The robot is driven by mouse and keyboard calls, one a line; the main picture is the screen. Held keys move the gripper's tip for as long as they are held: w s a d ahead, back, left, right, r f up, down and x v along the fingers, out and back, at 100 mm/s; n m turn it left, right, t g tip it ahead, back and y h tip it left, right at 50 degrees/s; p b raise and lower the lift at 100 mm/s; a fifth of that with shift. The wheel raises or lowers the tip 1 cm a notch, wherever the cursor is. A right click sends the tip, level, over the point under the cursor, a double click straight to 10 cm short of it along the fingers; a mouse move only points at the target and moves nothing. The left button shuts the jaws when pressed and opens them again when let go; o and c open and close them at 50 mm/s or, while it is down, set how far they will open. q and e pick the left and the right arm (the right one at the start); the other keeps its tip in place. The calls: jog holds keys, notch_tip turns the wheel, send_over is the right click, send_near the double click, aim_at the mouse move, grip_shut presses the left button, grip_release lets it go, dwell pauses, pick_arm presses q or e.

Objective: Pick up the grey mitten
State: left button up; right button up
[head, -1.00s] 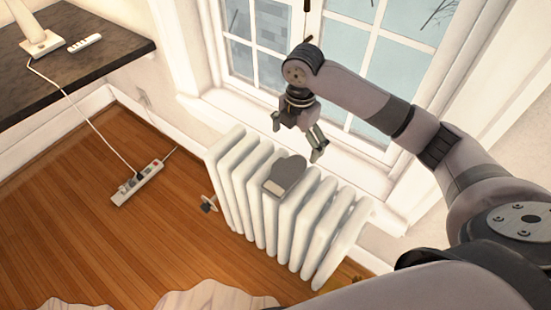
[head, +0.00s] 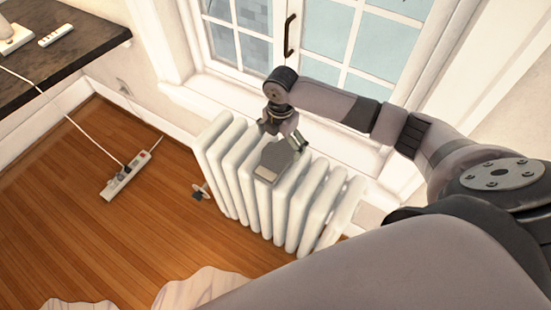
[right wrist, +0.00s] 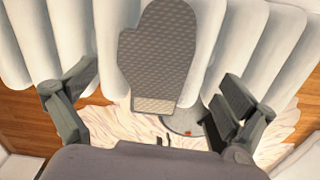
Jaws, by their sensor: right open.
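The grey mitten (head: 274,160) lies on top of the white radiator (head: 228,165), across several of its ribs. In the right wrist view the mitten (right wrist: 158,55) shows a quilted grey face and a paler cuff, with the cuff toward my gripper. My right gripper (head: 283,138) is just above the far end of the mitten in the head view. In the right wrist view its fingers (right wrist: 147,112) are spread wide on either side of the mitten, with nothing between them held. My left gripper is not in view.
The window (head: 345,45) and its sill stand close behind the radiator. A dark shelf (head: 85,55) is at upper left. A power strip (head: 131,175) with cords lies on the wooden floor. A pale rug (head: 205,285) shows at the bottom.

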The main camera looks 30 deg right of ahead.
aim_at(278, 154)
jog(key=f, duration=0.4)
jog(key=shift+w+a, duration=0.15)
jog(key=shift+a, duration=0.1)
jog(key=shift+f, duration=0.55)
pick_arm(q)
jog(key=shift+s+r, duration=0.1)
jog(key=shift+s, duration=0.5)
pick_arm(e)
jog(key=shift+c, duration=0.2)
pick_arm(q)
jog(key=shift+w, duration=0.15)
pick_arm(e)
jog(key=c, duration=1.1)
